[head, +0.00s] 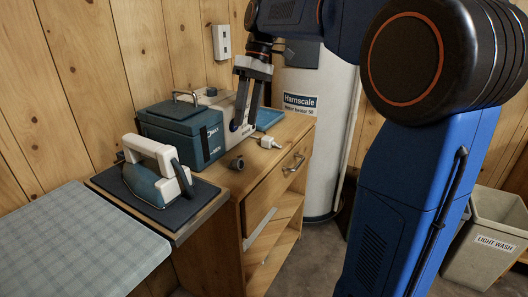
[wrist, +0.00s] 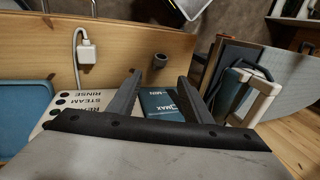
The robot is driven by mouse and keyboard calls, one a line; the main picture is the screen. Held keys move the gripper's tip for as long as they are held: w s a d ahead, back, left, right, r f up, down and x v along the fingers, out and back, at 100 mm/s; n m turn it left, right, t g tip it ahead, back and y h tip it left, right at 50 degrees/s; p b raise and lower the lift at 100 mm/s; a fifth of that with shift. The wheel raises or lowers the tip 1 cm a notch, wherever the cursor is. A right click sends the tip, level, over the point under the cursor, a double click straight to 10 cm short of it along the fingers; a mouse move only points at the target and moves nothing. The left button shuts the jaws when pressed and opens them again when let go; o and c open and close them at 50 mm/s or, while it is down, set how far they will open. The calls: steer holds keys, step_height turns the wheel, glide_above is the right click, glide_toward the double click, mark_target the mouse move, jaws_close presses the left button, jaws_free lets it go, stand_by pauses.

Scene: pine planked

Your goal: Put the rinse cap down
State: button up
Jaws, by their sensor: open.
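A small dark grey cap with a round opening, which I take for the rinse cap (head: 237,163), lies on the wooden cabinet top in front of the steam station. It also shows in the wrist view (wrist: 160,60), beyond my fingertips and apart from them. My gripper (head: 241,128) is open and empty, pointing down over the steam station. In the wrist view its two fingers (wrist: 160,80) stand apart with nothing between them. The steam station has a dark teal tank (head: 180,133) and a pale panel (wrist: 75,105) lettered RINSE and STEAM, partly hidden by my gripper.
A white plug with a cord (head: 268,142) lies near the cabinet's front edge. An iron (head: 155,170) stands on a dark pad at the left, beside a checked ironing board (head: 75,235). A blue flat thing (head: 268,118) lies at the right. A white water heater (head: 310,150) stands behind.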

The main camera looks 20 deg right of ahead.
steer(key=s+d+f+m+t+h, duration=0.1)
steer(key=s+d+f+m+t, duration=0.1)
steer(key=s+f, duration=0.8)
steer(key=s+d+f+m+t+h, duration=0.2)
steer(key=s+f+m+t, duration=0.2)
steer(key=s+f, duration=0.6)
steer(key=s+m, duration=0.1)
steer(key=s, duration=0.5)
steer(key=shift+s+t, duration=0.25)
steer(key=shift+t, duration=0.05)
